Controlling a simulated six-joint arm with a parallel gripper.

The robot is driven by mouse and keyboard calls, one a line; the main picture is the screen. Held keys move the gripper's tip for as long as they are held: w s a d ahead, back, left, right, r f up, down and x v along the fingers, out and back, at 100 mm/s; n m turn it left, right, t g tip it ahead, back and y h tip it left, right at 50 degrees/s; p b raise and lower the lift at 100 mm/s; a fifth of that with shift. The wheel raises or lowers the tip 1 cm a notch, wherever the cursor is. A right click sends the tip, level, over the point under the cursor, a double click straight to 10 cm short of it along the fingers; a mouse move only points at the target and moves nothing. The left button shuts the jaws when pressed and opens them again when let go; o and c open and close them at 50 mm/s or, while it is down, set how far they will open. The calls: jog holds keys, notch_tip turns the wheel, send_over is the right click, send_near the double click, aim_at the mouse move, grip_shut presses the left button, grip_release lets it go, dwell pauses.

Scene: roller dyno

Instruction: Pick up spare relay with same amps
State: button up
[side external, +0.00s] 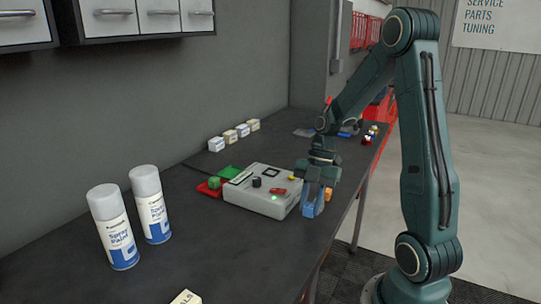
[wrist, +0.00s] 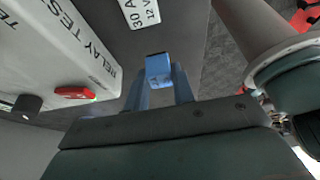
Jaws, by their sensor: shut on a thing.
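My gripper (side external: 314,203) is at the right end of the relay tester (side external: 250,205), near the table's front edge. In the wrist view my gripper (wrist: 159,80) is shut on a blue relay (wrist: 158,66), which sits between the two fingertips. In the side view the blue relay (side external: 308,210) is partly hidden by the fingers; I cannot tell whether it touches the table. An orange block (side external: 328,193) shows just behind the fingers. The tester has a lit green lamp (side external: 274,198), a red switch (wrist: 74,92) and a black knob (side external: 256,182).
A card reading 30 A, 12 V (wrist: 140,12) lies beyond the relay. Two spray cans (side external: 113,228) stand front left. Several small white boxes (side external: 216,144) line the wall.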

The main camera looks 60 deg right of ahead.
aim_at(310, 204)
notch_tip(310, 204, up, 17)
jog(key=shift+r, duration=0.15)
dwell(0.5)
dwell(0.8)
